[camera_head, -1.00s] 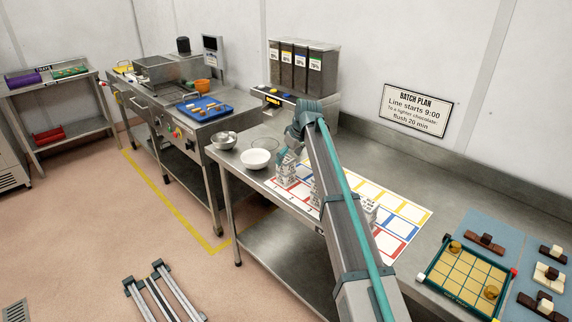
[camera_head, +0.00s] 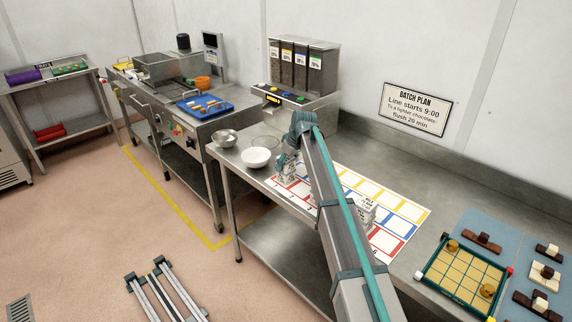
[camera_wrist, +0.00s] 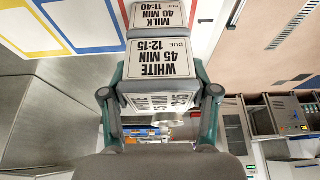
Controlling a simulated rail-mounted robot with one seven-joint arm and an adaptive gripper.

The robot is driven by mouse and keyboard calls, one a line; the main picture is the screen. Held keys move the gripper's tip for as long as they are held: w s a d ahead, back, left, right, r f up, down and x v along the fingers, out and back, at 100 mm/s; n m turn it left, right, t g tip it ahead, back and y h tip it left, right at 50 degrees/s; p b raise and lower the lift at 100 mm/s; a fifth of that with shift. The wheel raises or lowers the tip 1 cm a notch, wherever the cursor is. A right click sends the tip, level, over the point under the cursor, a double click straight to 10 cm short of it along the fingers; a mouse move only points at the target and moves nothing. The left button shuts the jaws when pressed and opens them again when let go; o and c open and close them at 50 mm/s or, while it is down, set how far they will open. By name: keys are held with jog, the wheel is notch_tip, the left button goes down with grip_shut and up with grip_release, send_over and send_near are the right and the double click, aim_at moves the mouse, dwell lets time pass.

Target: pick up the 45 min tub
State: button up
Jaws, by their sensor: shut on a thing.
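The 45 min tub (camera_wrist: 160,66) is pale with dark sides and a label reading WHITE 45 MIN, DUE 12:15. My gripper (camera_wrist: 159,98) is shut on it in the wrist view, one finger at each side. A tub labelled MILK 40 MIN, DUE 11:40 (camera_wrist: 157,16) stands close beyond it. I cannot tell whether the held tub is clear of the mat.
More labelled tubs (camera_head: 364,208) stand on the mat right of my arm. A white bowl (camera_head: 256,158) and a metal bowl (camera_head: 224,138) are left of the mat. The dispenser (camera_head: 301,66) stands behind. A framed tray (camera_head: 463,276) is at right.

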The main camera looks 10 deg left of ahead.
jog(key=shift+c, duration=0.7)
jog(key=shift+r, duration=0.15)
jog(key=shift+w+r, duration=0.1)
jog(key=shift+r, duration=0.55)
jog(key=s+d+r+b, duration=0.5)
jog(key=s+r, duration=0.6)
jog(key=s, duration=0.2)
notch_tip(320, 180, up, 7)
jog(key=p, duration=0.4)
jog(key=shift+d+r+p, duration=0.15)
jog(key=shift+r+p, duration=0.05)
jog(key=shift+p, duration=0.1)
